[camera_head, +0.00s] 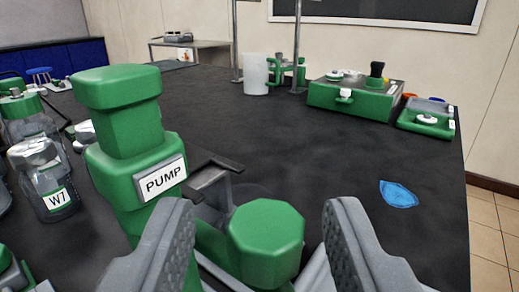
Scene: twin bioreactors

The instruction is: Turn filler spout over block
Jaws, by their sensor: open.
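My gripper (262,225) is at the bottom of the view with its two grey ridged fingers wide apart. A green eight-sided knob (268,232) shows between and beyond the fingers; I cannot tell whether they touch it. Left of it stands a tall green unit (130,115) with a "PUMP" label. A dark arm (212,175) juts right from behind the label, with a clear round thing near its end. I cannot tell for sure which part is the filler spout or the block. The left finger hides the lower part of the pump unit.
A "W7" bottle (45,180) and other glassware stand at the left. A green box (352,97), a flat green device (427,117) and a white beaker (255,74) stand at the back. A blue patch (398,194) lies at right. The dark bench (340,155) is otherwise clear mid-right.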

